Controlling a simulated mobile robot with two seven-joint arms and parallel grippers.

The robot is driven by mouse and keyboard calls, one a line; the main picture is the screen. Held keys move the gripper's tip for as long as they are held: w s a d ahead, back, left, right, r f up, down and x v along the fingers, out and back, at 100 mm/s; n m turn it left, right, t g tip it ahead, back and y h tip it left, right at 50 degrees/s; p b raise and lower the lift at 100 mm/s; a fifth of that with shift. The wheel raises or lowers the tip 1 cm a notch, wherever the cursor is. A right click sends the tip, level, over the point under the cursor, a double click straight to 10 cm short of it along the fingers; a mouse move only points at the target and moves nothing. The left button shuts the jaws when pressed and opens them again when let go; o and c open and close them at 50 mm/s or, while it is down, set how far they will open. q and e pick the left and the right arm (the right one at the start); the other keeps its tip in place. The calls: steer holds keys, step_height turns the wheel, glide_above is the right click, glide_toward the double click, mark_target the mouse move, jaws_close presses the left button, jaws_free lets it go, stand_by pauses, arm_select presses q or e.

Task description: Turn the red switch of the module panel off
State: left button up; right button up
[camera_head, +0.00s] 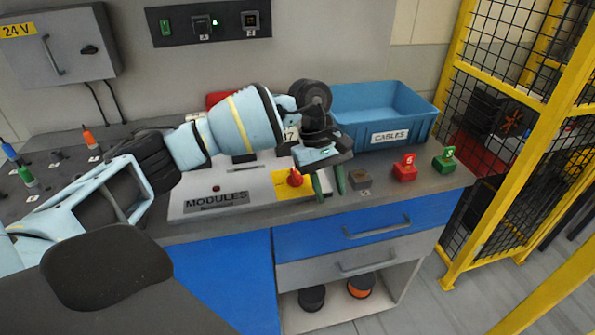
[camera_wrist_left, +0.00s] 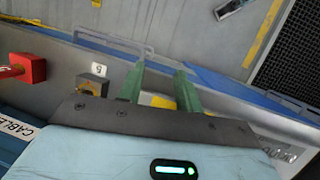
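The module panel (camera_head: 250,185) is a pale sloped box labelled MODULES, on the worktop. Its red switch (camera_head: 295,178) is a round red knob on a yellow plate (camera_head: 281,186) at the panel's right end. My left gripper (camera_head: 329,184) has two green fingers pointing down, just right of the knob and apart from it. The fingers are spread with nothing between them; the gap also shows in the left wrist view (camera_wrist_left: 160,90). A yellow patch shows behind the fingers there, but I cannot make out the knob. My left arm hides part of the panel. My right gripper is out of view.
A blue CABLES bin (camera_head: 385,105) stands behind right. Yellow fencing (camera_head: 530,160) bounds the right. Drawers (camera_head: 360,228) lie below the worktop edge.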

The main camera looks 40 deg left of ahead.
mark_target(296, 174)
arm_select(q)
steer(key=a+r+y, duration=0.1)
steer(key=a+r, duration=0.1)
steer(key=a, duration=0.1)
steer(key=w+a+r+y, duration=0.1)
steer(key=a+r, duration=0.1)
steer(key=a, duration=0.1)
steer(key=a+r+y, duration=0.2)
steer(key=a, duration=0.2)
steer(key=shift+w+r+m+t, duration=0.2)
steer(key=shift+w+m+t, duration=0.1)
steer(key=shift+w, duration=0.1)
steer(key=shift+f, duration=3.9)
jaws_close()
